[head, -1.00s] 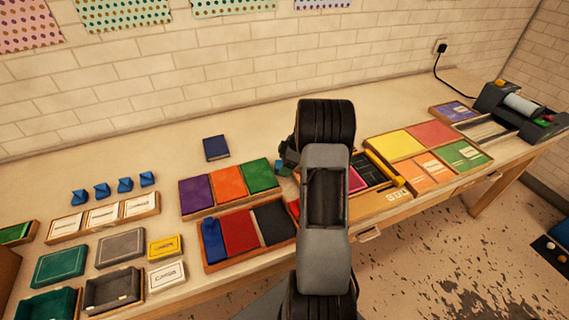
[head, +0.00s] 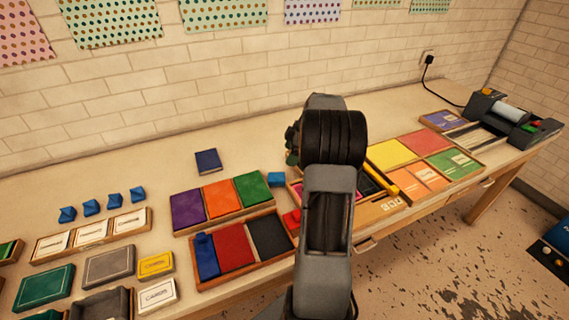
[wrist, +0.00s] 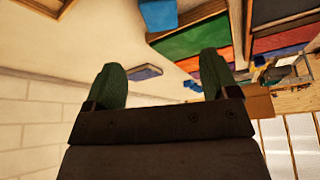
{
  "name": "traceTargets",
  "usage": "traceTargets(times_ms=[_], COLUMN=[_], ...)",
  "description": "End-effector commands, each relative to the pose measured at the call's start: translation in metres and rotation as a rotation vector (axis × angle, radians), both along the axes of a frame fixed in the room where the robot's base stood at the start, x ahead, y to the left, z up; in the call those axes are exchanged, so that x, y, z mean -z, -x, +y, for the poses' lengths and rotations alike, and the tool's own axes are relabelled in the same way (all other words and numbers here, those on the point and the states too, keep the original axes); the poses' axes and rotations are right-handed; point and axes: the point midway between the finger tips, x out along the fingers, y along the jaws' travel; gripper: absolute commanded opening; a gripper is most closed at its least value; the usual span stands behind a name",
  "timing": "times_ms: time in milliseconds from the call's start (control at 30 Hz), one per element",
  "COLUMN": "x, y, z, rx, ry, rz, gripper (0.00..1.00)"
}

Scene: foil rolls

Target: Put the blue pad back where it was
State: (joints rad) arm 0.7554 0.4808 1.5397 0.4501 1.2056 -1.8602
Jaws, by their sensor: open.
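A dark blue pad (head: 207,161) lies alone on the bare table behind the purple, orange and green pads. In the wrist view a blue pad (wrist: 145,73) shows between my fingers, farther off and not touched. The front wooden tray (head: 196,284) holds a blue piece (head: 207,256) in its left slot, with red and black pads beside it. My gripper (wrist: 161,60) is open and empty, its two green fingers apart above the table. In the head view my arm hides most of it; only green finger parts show.
A tray of purple, orange and green pads (head: 252,187) stands behind the front tray. A small blue block (head: 276,179) sits right of it. Card trays (head: 92,235) and small blue pieces are at left. The table behind the lone pad is clear to the wall.

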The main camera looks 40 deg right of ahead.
Motion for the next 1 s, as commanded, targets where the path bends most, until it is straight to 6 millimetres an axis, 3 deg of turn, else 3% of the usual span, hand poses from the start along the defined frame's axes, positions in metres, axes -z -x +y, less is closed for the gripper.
traceTargets(times_ms=[133, 267, 400, 600, 800, 1000], x=[-0.018, -0.044, -0.066, -0.074, -0.064, -0.057], y=[0.001, 0.009, 0.039, 0.098, 0.142, 0.160], z=[0.021, 0.080, 0.157, 0.235, 0.270, 0.282], rx=[0.038, 0.158, 0.358, 0.636, 0.824, 0.907], ry=[0.012, 0.045, 0.091, 0.108, 0.068, 0.037], rz=[0.028, 0.091, 0.140, 0.124, 0.079, 0.057], gripper=[0.80, 0.80, 0.80, 0.80, 0.80, 0.80])
